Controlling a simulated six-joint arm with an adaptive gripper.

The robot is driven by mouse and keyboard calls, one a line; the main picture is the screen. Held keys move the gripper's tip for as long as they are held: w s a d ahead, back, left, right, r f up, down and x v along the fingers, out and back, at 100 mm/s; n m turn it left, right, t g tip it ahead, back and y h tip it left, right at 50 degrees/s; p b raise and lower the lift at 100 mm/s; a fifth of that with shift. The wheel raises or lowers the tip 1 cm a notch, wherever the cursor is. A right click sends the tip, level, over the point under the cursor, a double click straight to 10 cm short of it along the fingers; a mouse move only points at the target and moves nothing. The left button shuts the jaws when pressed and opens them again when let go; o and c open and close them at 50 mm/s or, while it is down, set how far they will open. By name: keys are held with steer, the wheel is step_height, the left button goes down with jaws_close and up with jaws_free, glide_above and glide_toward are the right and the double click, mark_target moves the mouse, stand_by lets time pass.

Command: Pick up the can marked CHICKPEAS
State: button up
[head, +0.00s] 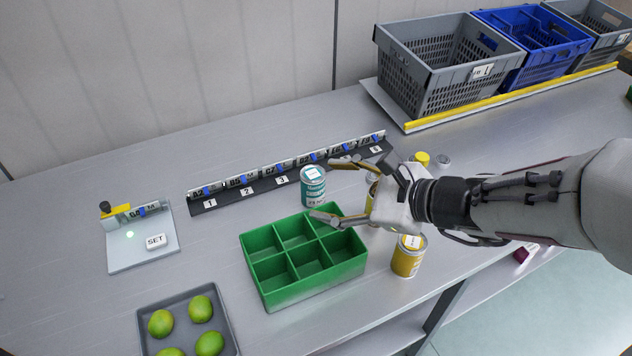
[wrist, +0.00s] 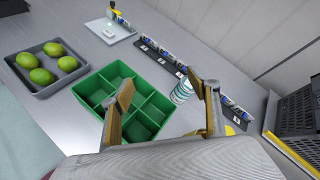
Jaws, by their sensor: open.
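A teal can (head: 313,190) with a white band and a white top label stands upright behind the green box. Its print is too small to read. It also shows in the wrist view (wrist: 181,93), in the gap between the fingers, closer to the right one. My gripper (head: 336,189) is open and empty, its fingers pointing toward the teal can from the right; I cannot tell whether they touch it. A yellow can (head: 408,260) stands right of the green box, its print also unreadable. Another yellow can is partly hidden behind my gripper. I cannot tell which can is marked CHICKPEAS.
The green six-compartment box (head: 290,291) is empty. A dark numbered rail (head: 225,201) runs behind the teal can. A grey tray (head: 227,318) of limes and a SET panel (head: 130,258) lie left. Grey and blue crates (head: 410,88) stand at the back right.

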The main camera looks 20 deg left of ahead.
steer(key=w+a+f+m+t, duration=0.1)
steer(key=w+a+f+m, duration=0.1)
steer(key=w+f+m, duration=0.15)
steer(key=m+t, duration=0.3)
steer(key=m, duration=0.3)
glide_toward(318, 177)
steer(key=a, duration=0.1)
steer(key=w+a, duration=0.1)
steer(key=a, duration=0.1)
steer(key=shift+w+f+h, duration=0.1)
steer(key=shift+h, duration=0.2)
steer(key=shift+n, duration=0.25)
steer(key=shift+x, duration=1.25)
steer(key=shift+f+x, duration=0.15)
steer(key=shift+x, duration=1.15)
steer(key=shift+f+x, duration=0.1)
steer(key=shift+x, duration=1.2)
steer(key=shift+w+d, duration=0.1)
steer(key=shift+d, duration=0.1)
steer(key=shift+c, duration=0.4)
